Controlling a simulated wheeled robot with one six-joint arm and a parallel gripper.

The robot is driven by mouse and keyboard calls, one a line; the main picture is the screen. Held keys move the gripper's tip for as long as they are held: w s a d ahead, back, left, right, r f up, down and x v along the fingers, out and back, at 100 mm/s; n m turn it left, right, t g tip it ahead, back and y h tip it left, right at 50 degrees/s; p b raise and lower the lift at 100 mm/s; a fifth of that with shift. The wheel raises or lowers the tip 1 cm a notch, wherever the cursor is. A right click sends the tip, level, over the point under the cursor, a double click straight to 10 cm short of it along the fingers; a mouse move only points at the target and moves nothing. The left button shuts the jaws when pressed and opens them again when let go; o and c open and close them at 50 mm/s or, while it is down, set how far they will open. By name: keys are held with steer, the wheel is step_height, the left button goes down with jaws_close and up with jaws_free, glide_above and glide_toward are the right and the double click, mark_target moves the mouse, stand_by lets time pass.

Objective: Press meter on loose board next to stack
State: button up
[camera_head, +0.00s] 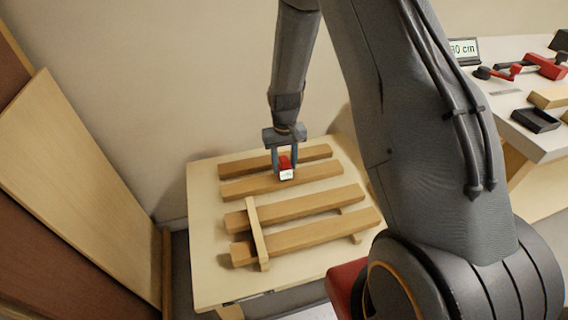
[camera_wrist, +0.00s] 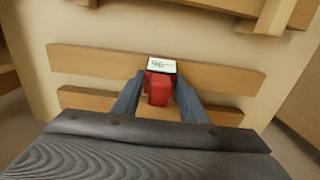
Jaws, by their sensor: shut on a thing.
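My gripper (camera_head: 285,163) is shut on a red meter (camera_head: 284,162) with a white display. In the wrist view the meter (camera_wrist: 159,90) sits between the fingertips (camera_wrist: 158,92), its display facing up. The meter's display end overlaps a loose board (camera_head: 240,187), second from the back; I cannot tell whether it touches the wood. This board (camera_wrist: 90,60) spans the wrist view. Another loose board (camera_head: 240,166) lies behind it. The stack (camera_head: 310,237) in front has two boards on cross sticks, with one stick (camera_head: 256,232) across the top at left.
The boards lie on a pale table (camera_head: 210,275). Tall panels (camera_head: 80,190) lean at the left. A wall stands close behind.

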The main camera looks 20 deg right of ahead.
steer(key=shift+f, duration=0.6)
stand_by(1.9)
steer(key=shift+r, duration=0.1)
steer(key=shift+r+p, duration=2.4)
steer(key=shift+r, duration=1.1)
